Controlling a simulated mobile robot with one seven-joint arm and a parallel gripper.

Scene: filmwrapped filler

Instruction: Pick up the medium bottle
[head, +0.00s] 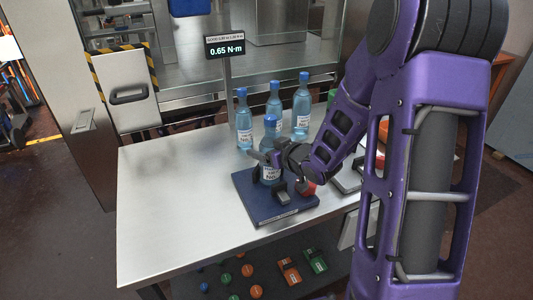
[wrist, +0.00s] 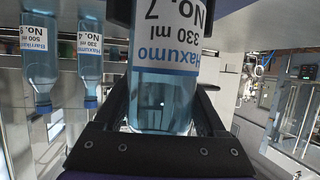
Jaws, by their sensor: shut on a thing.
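My gripper (head: 267,161) is shut on a clear blue bottle (head: 270,173) with a blue cap. The bottle stands upright over a dark blue plate (head: 292,212) on the metal table; I cannot tell whether it touches the plate. In the wrist view the same bottle (wrist: 163,95) appears upside down between the jaws (wrist: 163,115), its label reading "Haxumo 330 ml No. 7". Three similar blue-capped bottles stand behind it: one at left (head: 243,122), one in the middle (head: 273,103) and one at right (head: 301,108). In the wrist view, two of them read 500 ml (wrist: 39,55) and 330 ml (wrist: 89,55).
A display on a post (head: 225,47) reads 0.65 N·m. The table's left side (head: 165,205) is clear. A lower shelf holds several coloured caps and orange and green pieces (head: 289,271).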

